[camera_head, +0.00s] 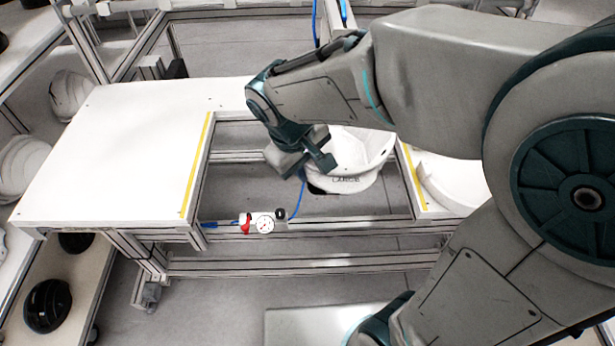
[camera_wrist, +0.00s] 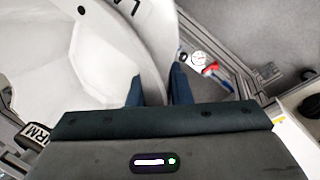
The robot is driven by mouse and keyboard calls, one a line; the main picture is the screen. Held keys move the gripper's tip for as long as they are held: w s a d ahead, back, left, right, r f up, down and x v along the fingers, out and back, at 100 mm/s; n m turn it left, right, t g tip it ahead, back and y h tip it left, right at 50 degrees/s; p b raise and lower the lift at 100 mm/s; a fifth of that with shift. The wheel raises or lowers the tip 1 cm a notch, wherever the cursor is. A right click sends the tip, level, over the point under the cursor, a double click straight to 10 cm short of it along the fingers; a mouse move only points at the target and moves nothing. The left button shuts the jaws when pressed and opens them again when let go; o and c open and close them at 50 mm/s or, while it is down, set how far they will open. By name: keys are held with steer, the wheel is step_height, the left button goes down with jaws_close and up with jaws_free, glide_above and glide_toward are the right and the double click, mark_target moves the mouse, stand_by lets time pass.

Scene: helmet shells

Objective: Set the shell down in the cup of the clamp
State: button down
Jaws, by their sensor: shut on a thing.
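The white helmet shell (camera_head: 365,155), with dark lettering on its rim, is held over the open middle of the frame bench. In the wrist view the shell (camera_wrist: 70,55) fills the upper left. My gripper (camera_head: 312,160) is shut on the shell's rim at its left side; the rim runs between the two fingers (camera_wrist: 158,92) in the wrist view. I cannot make out the clamp's cup; the shell and my arm cover that area. A small dark label with white letters (camera_wrist: 36,136) shows below the shell in the wrist view.
A pressure gauge (camera_head: 265,224) with a red fitting sits on the bench's front rail. A white tabletop (camera_head: 120,150) on the left is clear. Another white curved piece (camera_head: 455,188) lies on the right top. Shelves with shells and dark helmets stand at far left.

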steer(key=w, duration=0.4)
steer(key=shift+w, duration=0.15)
steer(key=shift+f+b, duration=0.45)
steer(key=shift+f, duration=0.3)
steer(key=shift+f+b, duration=0.65)
steer(key=shift+f, duration=0.45)
steer(key=c, duration=1.3)
jaws_free()
steer(key=shift+s, duration=0.2)
steer(key=shift+o, duration=0.2)
steer(key=v, duration=1.4)
steer(key=shift+p, duration=0.4)
